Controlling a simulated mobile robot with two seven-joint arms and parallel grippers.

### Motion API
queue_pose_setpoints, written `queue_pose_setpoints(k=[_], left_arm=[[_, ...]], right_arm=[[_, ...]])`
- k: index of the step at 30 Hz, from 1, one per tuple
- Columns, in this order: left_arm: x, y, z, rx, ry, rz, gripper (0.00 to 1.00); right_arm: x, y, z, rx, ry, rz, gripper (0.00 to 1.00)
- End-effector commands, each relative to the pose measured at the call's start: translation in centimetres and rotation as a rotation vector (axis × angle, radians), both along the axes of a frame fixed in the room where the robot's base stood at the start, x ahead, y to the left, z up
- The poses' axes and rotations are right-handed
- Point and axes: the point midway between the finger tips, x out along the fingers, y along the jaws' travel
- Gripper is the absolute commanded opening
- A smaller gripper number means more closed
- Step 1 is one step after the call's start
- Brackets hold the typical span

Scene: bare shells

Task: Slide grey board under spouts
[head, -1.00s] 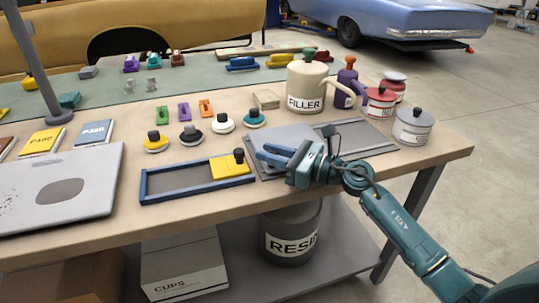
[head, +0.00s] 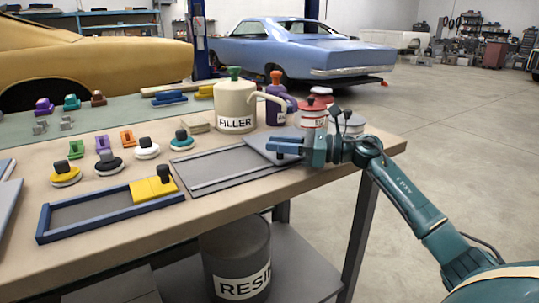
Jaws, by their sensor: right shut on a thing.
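The grey board (head: 262,139) lies flat at the right end of a grey tray with raised rails (head: 222,165), just in front of the spouts. The cream FILLER jug (head: 236,107) has a spout (head: 270,101) reaching right, above and behind the board. The purple bottle (head: 275,104) also has a spout (head: 289,104) there. My right gripper (head: 283,149) is shut on the board at its right part; its fingers and wrist hide part of the board. I cannot tell whether the board lies directly below both spout tips. My left gripper is not in view.
Red tins (head: 314,113) and a grey tin (head: 347,124) stand close behind my right wrist. A blue-framed tray (head: 90,213) with a yellow block (head: 152,189) lies front left. Several round-knobbed pads sit left of the grey tray. The tray's left part is clear.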

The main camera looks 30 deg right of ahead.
Motion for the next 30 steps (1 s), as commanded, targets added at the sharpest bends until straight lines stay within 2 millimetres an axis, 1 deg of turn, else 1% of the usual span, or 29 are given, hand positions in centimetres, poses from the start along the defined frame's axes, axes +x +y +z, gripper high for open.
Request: queue_pose_setpoints(k=[1, 9, 10, 17, 25, 28, 30], left_arm=[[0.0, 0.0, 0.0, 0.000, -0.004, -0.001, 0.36], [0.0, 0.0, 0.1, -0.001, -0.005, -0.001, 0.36], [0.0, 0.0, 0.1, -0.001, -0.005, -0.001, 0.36], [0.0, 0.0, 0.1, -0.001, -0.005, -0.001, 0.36], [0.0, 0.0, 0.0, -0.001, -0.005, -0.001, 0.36], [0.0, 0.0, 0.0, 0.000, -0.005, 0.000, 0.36], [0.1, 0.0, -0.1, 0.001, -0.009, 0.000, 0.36]], right_arm=[[0.1, -0.5, 0.0, -0.001, 0.000, -0.010, 0.00], [0.1, -0.7, 0.1, -0.004, 0.001, -0.015, 0.00], [0.1, -0.7, 0.1, -0.004, 0.001, -0.016, 0.24], [0.1, -0.5, 0.0, -0.004, 0.001, -0.012, 0.43], [0.0, -0.5, 0.0, -0.003, 0.001, -0.008, 0.43], [-0.6, -1.1, -0.1, -0.004, 0.003, -0.010, 0.43], [-1.3, -1.9, -0.2, -0.004, 0.004, -0.009, 0.43]])
